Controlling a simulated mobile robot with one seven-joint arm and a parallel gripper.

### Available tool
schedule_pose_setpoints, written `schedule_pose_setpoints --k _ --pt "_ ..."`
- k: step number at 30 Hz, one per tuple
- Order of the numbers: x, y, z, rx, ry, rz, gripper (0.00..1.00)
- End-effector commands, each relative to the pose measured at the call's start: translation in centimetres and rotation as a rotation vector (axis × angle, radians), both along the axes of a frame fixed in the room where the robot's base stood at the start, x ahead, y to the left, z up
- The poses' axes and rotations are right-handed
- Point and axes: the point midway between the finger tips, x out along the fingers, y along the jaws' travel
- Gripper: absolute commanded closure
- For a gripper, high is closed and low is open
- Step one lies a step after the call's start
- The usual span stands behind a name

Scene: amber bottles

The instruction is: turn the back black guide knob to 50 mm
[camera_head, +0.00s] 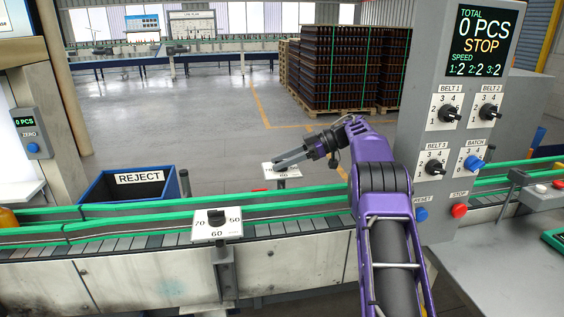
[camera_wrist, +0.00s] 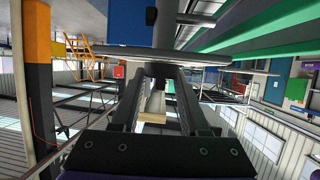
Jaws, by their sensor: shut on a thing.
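The back guide plate (camera_head: 294,173) is a small white plate on a post behind the conveyor; its marks are too small or covered to read. My gripper (camera_head: 277,165) reaches over it from the right. In the wrist view, my gripper (camera_wrist: 160,75) has its two fingers closed on the back black guide knob (camera_wrist: 159,69), which sits against the plate's edge-on face (camera_wrist: 120,52). In the head view the fingers hide this knob, so its pointer cannot be read. The front black guide knob (camera_head: 216,217) stands free on a white plate marked 70, 60, 50.
Green guide rails (camera_head: 120,233) run along the conveyor between the two plates. A blue REJECT bin (camera_head: 128,186) stands at left. The control panel (camera_head: 459,110) with belt knobs stands close on the right of my arm. Crates of brown bottles (camera_head: 345,68) stand behind.

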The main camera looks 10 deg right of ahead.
Motion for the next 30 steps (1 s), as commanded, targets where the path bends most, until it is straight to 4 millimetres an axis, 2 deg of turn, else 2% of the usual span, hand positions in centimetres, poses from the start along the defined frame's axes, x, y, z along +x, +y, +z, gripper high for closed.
schedule_pose_setpoints --k 28,29,30 --pt "0.02 0.35 0.24 0.006 -0.004 0.065 1.0" --pt "0.02 0.35 0.24 0.006 -0.004 0.065 0.51" --pt "0.02 0.35 0.24 0.006 -0.004 0.065 0.43"
